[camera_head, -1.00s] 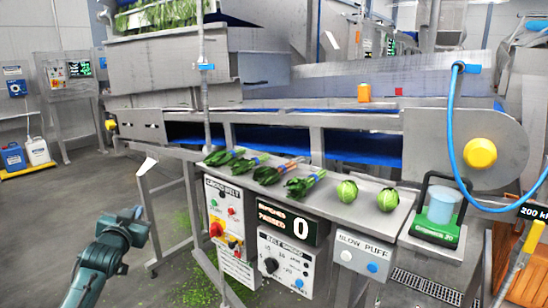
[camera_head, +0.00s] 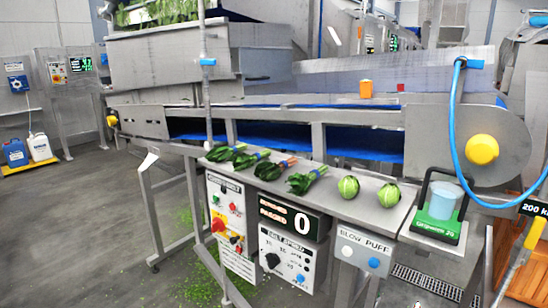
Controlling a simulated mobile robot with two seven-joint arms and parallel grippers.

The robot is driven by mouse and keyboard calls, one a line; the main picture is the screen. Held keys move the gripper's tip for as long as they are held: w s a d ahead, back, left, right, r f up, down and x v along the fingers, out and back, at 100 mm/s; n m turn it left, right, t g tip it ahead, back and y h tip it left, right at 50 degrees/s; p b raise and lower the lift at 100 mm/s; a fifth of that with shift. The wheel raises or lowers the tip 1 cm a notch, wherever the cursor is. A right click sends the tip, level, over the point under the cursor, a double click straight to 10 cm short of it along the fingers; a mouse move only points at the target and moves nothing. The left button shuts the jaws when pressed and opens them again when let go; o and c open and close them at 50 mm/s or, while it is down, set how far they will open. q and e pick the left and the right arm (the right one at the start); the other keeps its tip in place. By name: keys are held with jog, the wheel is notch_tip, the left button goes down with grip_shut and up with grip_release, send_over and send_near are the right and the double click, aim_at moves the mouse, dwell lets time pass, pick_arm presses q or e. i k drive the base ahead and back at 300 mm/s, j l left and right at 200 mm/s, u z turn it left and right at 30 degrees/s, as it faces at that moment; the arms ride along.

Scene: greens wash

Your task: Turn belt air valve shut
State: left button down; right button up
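A small blue handle (camera_head: 207,62) sits crosswise on a thin vertical grey pipe (camera_head: 207,110) left of the belt machine's middle. A second blue fitting (camera_head: 474,64) is at the upper right, where a blue hose (camera_head: 453,130) loops down. No label shows which of these is the belt air valve. Neither of my grippers shows in the head view.
Below hang a control panel (camera_head: 230,225), a belt speed box (camera_head: 285,258) and a blow puff box (camera_head: 362,252).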

aim_at(539, 224)
jog(key=z, duration=1.55)
